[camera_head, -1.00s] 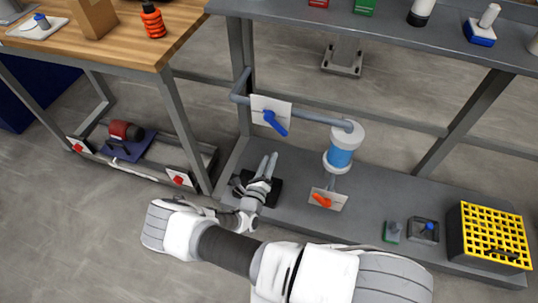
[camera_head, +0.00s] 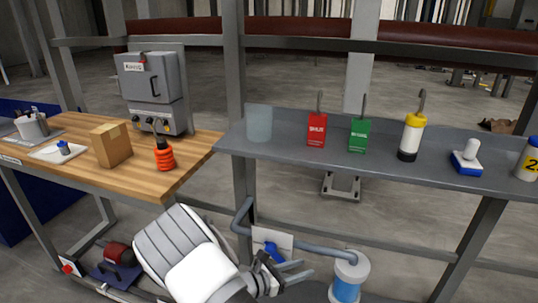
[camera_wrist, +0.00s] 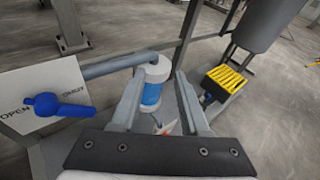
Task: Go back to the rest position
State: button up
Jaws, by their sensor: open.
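My gripper (camera_head: 291,271) is open and empty in the head view, in front of the pipe and close to the blue valve handle. In the wrist view its two fingers (camera_wrist: 157,103) stand apart with nothing held between them. The blue handle (camera_wrist: 57,105) on its white plate, marked OPEN and SHUT, is left of the fingers and apart from them. The white and blue cylinder (camera_wrist: 151,88) shows beyond the fingers; it is also at the bottom of the head view (camera_head: 348,277).
The grey shelf (camera_head: 290,150) above holds a red tag (camera_head: 317,130), a green tag (camera_head: 358,136) and bottles. A yellow grate (camera_wrist: 226,80) lies beyond.

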jog(key=s+d+r+m+g+y, duration=0.3)
jog(key=s+r+m+g, duration=0.15)
jog(key=r+m, duration=0.4)
jog(key=s+d+r+m+g+y, duration=0.35)
jog(key=s+r+m, duration=0.3)
jog(key=r, duration=0.25)
jog(key=s+a+r+m+t+y, duration=0.1)
jog(key=s+r+m+t+y, duration=0.55)
jog(key=s+r+m, duration=0.5)
notch_tip(320, 180, up, 19)
jog(key=s+n+p, duration=0.1)
jog(key=p, duration=1.6)
jog(key=shift+s+r+p, duration=0.15)
jog(key=shift+s+p, duration=0.2)
